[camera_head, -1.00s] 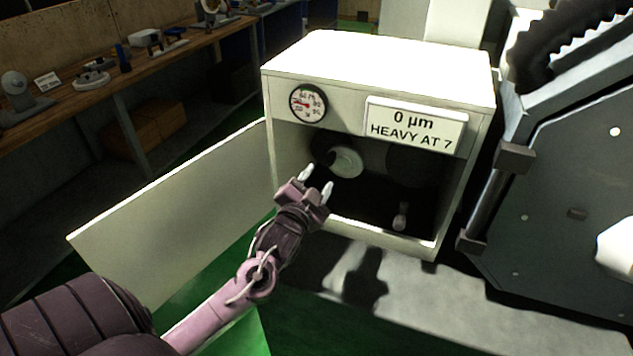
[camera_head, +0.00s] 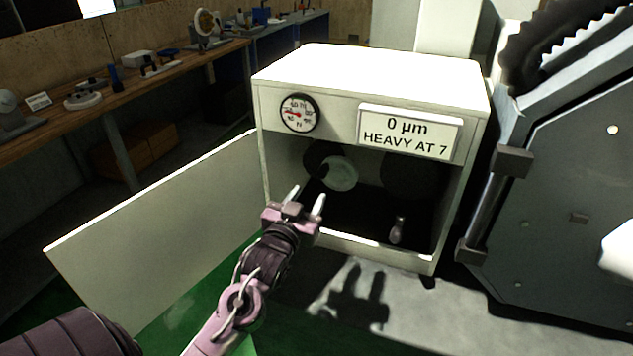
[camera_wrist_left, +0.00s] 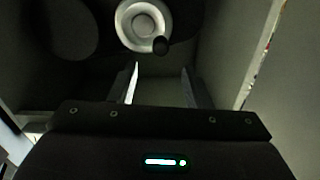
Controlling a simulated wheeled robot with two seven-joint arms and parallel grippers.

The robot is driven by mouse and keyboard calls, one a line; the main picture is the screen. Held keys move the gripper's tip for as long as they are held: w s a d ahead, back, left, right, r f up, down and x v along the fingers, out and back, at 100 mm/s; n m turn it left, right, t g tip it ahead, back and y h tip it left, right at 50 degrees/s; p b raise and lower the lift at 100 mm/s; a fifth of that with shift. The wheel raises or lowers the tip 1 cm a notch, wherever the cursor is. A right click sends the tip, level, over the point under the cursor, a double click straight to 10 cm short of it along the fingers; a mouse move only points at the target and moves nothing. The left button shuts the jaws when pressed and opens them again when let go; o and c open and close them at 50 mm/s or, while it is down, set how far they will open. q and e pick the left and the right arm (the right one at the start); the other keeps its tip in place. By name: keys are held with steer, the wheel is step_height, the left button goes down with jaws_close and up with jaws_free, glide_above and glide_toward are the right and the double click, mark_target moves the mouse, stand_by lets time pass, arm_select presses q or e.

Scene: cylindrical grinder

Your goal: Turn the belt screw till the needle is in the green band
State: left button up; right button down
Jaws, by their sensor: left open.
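My left gripper (camera_head: 306,203) is open and empty, in front of the open cabinet (camera_head: 263,150). In the left wrist view its two fingers (camera_wrist_left: 160,85) point into the cabinet, apart from everything. Inside is a pale round wheel, also in the left wrist view (camera_wrist_left: 130,16), with a dark knob (camera_wrist_left: 160,45) near its rim; in the head view the wheel (camera_head: 341,175) is partly in shade. I cannot tell whether it is the belt screw. A small lever (camera_head: 397,230) stands at the lower right inside. The gauge (camera_head: 299,113) has a red needle toward the left; its green band is too small to make out.
A sign (camera_head: 408,133) reads "0 µm HEAVY AT 7". The cabinet's door (camera_head: 160,230) stands open at the left. A workbench (camera_head: 130,90) with tools is behind it. A large dark machine (camera_head: 570,220) stands close at the right.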

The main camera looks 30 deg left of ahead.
mark_target(324, 173)
arm_select(q)
steer(key=p+x, duration=0.2)
steer(key=x, duration=0.5)
steer(key=shift+w+a, duration=0.1)
steer(key=shift+w, duration=0.2)
steer(key=shift+c, duration=0.2)
jaws_close()
steer(key=shift+r, duration=0.1)
steer(key=m+p, duration=0.1)
steer(key=m, duration=0.2)
steer(key=shift+w+d+r+p, duration=0.1)
steer(key=shift+d+r+p, duration=0.3)
steer(key=shift+w+d+r+m+p, duration=0.1)
steer(key=shift+d+m+p, duration=0.15)
steer(key=shift+m, duration=0.55)
steer(key=shift+d+r+m+p, duration=0.1)
steer(key=shift+d+m+p, duration=0.15)
steer(key=shift+m, duration=0.55)
steer(key=shift+w+d+r+m+p, duration=0.15)
steer(key=shift+m+p, duration=0.15)
steer(key=shift+m, duration=0.5)
steer(key=shift+s+f, duration=0.1)
